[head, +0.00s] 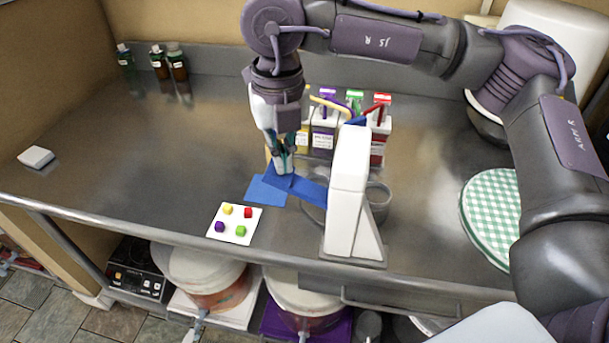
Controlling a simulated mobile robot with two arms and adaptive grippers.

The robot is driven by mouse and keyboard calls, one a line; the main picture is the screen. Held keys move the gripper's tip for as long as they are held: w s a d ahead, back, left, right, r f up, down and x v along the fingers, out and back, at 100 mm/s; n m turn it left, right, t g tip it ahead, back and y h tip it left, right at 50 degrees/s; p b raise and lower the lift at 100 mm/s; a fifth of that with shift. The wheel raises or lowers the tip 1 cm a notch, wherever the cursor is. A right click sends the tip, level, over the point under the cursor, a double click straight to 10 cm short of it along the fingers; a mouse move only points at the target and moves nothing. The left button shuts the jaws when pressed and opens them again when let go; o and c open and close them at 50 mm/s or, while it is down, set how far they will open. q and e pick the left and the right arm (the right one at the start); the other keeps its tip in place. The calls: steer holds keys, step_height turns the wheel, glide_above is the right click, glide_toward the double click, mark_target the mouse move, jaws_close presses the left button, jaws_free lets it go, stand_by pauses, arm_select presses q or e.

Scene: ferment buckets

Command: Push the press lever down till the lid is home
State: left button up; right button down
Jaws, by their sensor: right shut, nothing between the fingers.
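The press has a white upright body (348,185) near the front edge of the steel counter. Its blue lever (308,191) reaches out to the left from the body. My right gripper (284,168) points down with its fingers together and empty. Its tips are at the outer end of the lever and seem to touch its top, though a small gap cannot be ruled out. I cannot make out the lid; the press body and lever hide much of the area behind them. My left gripper is not in view.
A white card (236,234) with several coloured cubes lies left of the press. A blue flat piece (262,190) lies under the lever end. Bottles with coloured tops (323,130) stand behind. A green checked round cloth (492,215) lies right. The counter's left is mostly clear.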

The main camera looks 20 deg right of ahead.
step_height(320, 180, up, 7)
steer(key=p, duration=0.3)
steer(key=shift+r+p, duration=0.2)
steer(key=shift+p, duration=0.1)
stand_by(0.6)
